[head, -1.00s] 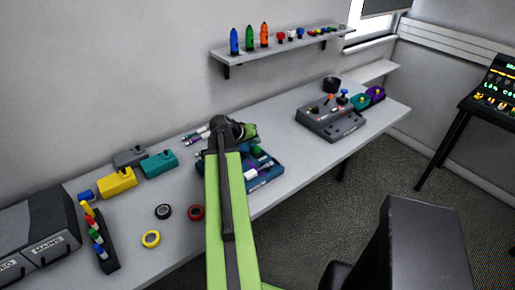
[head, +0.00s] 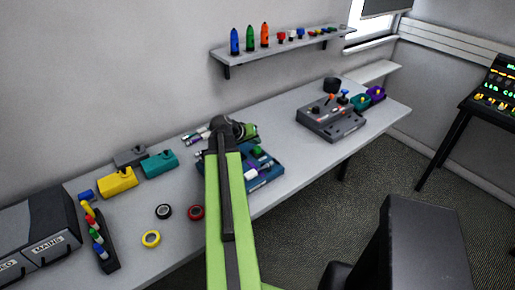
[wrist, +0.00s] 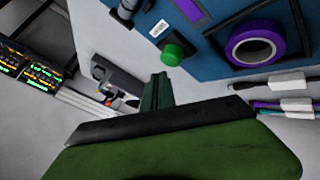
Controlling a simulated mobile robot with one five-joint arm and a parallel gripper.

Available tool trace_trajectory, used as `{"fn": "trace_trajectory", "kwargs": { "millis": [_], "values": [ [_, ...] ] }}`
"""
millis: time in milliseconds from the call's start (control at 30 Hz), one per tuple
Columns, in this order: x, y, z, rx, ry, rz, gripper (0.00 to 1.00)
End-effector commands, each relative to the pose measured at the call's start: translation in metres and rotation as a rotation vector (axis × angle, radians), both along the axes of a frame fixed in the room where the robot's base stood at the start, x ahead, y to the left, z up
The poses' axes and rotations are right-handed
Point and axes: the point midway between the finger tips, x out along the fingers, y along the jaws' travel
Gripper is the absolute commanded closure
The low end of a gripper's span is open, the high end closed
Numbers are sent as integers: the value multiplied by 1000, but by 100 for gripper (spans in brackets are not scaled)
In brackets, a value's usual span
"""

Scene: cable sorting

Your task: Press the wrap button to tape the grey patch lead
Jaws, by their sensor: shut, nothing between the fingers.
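The blue wrapping station (head: 268,176) lies on the bench, partly hidden by my arm. Its round green button (head: 257,152) also shows in the wrist view (wrist: 172,53), beside a small white label. A purple tape roll (wrist: 255,46) sits on the station. My gripper (wrist: 160,78) is shut and empty, its dark green fingers just below the green button in the wrist picture. I cannot tell whether they touch it. In the head view my arm mostly hides the gripper. Cables with white tags (wrist: 287,82) lie beside the station; I cannot tell which is the grey patch lead.
A grey control box (head: 333,122) stands at the bench's far right. Black, red and yellow tape rolls (head: 151,239) lie left of my arm. Yellow and teal blocks (head: 158,163) stand near the wall. A shelf (head: 280,46) hangs above. Bare bench lies between station and control box.

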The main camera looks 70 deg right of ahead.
Motion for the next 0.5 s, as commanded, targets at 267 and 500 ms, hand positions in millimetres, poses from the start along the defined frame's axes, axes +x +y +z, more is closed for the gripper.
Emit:
{"fn": "trace_trajectory", "kwargs": {
  "millis": [267,500],
  "values": [
    [0,0,-1,0,0,0,100],
    [0,0,-10,0,-1,-1,100]
  ]
}}
